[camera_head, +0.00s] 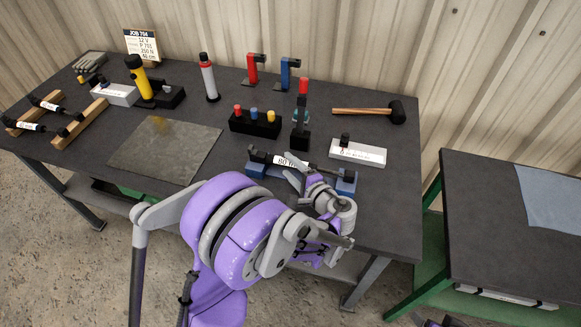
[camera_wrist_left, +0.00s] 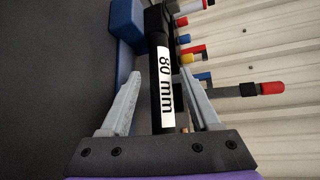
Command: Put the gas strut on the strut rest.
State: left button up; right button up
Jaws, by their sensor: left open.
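A black strut-like cylinder with a white "80 mm" label (camera_head: 289,161) lies across a blue two-ended rest (camera_head: 345,186) near the table's front edge. The cylinder also shows in the left wrist view (camera_wrist_left: 167,80), with blue blocks (camera_wrist_left: 124,22) beside it. My left gripper (camera_head: 298,177) is open, its fingers on either side of the cylinder near the label (camera_wrist_left: 160,72); the grip is not closed. Two more black struts with white labels (camera_head: 28,127) lie across two wooden rails (camera_head: 85,122) at the far left. My right gripper is out of view.
Behind the blue rest stand a black block with coloured plugs (camera_head: 255,123), a red-topped tool (camera_head: 301,115) and a white-labelled box (camera_head: 357,152). A hammer (camera_head: 365,112) lies at the back right. A bare grey mat (camera_head: 165,148) is left of my arm.

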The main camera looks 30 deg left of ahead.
pick_arm(q)
jog(key=shift+r, duration=0.1)
jog(key=shift+s+d+r, duration=0.1)
jog(key=shift+d, duration=0.1)
jog(key=v, duration=1.1)
jog(key=shift+s+d+b, duration=0.15)
jog(key=shift+d+b, duration=0.1)
jog(key=shift+b, duration=0.05)
dwell(0.5)
